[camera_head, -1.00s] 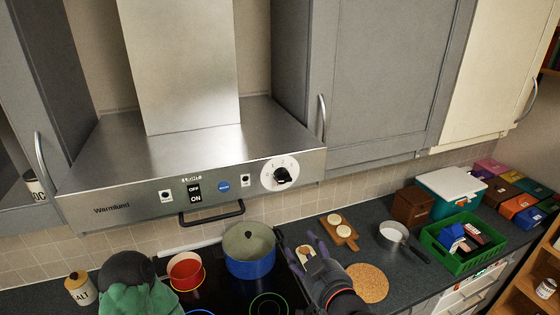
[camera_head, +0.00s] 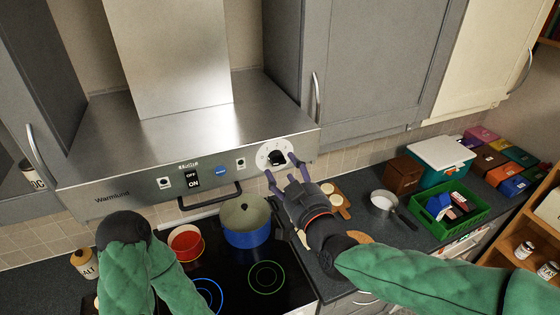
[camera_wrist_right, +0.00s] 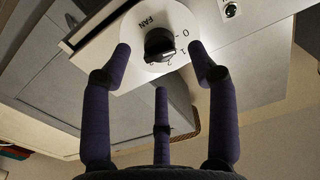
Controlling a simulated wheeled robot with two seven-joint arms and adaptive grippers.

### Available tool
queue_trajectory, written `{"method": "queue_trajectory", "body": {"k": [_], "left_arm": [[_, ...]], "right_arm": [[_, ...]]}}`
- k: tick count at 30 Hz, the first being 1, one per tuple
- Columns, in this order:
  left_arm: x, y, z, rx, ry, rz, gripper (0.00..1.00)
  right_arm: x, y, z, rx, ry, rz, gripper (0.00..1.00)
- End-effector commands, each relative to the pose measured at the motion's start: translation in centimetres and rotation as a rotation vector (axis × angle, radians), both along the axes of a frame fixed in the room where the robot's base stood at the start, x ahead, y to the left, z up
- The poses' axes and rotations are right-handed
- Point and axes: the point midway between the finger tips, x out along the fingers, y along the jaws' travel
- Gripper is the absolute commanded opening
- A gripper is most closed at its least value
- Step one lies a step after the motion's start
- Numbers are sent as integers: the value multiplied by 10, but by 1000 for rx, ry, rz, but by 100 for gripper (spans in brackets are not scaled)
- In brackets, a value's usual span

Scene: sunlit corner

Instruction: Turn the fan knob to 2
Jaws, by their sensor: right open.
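The fan knob (camera_head: 278,158) is black on a round white dial at the right of the steel range hood's front. In the right wrist view the knob (camera_wrist_right: 160,44) shows close up, with "FAN" and numbers printed around it. I cannot tell for sure which number it points to. My right gripper (camera_head: 280,169) is open just in front of the dial. In the right wrist view two purple fingers stand on either side of the knob and a third is below it, with space between them and the knob. My left gripper is out of view; part of my left arm shows.
The hood (camera_head: 110,190) also has light switches, a blue button and a dark handle bar (camera_head: 210,197). Below are a blue pot (camera_head: 247,236) and a red pot (camera_head: 186,243) on the black hob. A saucepan (camera_head: 383,203) and green crate (camera_head: 450,236) stand right.

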Motion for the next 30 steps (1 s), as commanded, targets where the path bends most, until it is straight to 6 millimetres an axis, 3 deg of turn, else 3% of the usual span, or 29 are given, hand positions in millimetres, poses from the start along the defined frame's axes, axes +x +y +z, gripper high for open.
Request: {"method": "queue_trajectory", "body": {"k": [9, 21, 23, 27, 28, 30], "left_arm": [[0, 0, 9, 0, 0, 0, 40], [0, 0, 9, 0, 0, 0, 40], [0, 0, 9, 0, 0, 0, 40], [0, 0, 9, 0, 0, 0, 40], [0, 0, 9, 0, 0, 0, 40], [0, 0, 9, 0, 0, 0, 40]], "right_arm": [[30, 12, 0, 0, 1, 0, 59], [34, 14, 0, 0, 0, 0, 59], [34, 14, 0, 0, 0, 0, 48], [34, 14, 0, 0, 0, 0, 8], [34, 14, 0, 0, 0, 0, 3], [34, 14, 0, 0, 0, 0, 3]]}}
